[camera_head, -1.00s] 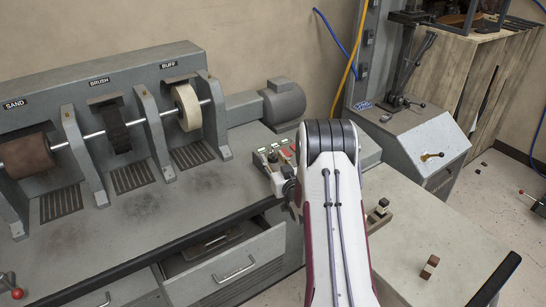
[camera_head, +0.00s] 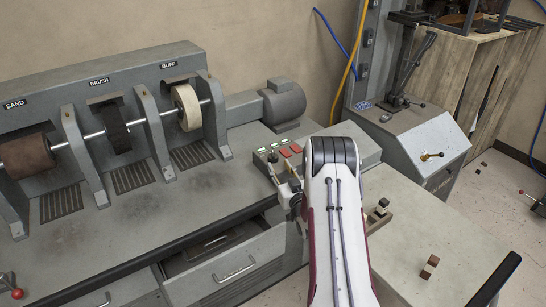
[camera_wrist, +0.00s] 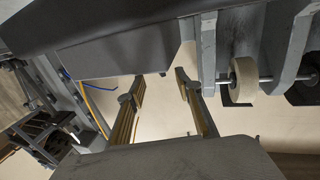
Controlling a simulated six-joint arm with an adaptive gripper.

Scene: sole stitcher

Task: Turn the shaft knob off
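The control panel (camera_head: 268,168) sits at the right end of the grinder bench, below the motor. It carries small lit labels, red switches (camera_head: 290,150) and a small dark knob-like part (camera_head: 273,157); I cannot tell for certain which is the shaft knob. My arm stands in front of the panel and hides its right part. Only part of my gripper (camera_head: 290,191) shows at the panel's front edge. In the wrist view my gripper (camera_wrist: 160,78) has its fingers apart, with nothing seen between them. The knob cannot be made out there.
The sand wheel (camera_head: 27,155), brush (camera_head: 116,128) and buff wheel (camera_head: 187,107) sit on one shaft to the left. An open drawer (camera_head: 215,245) juts out below the bench. Small blocks (camera_head: 430,266) lie on the right table, which has clear room.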

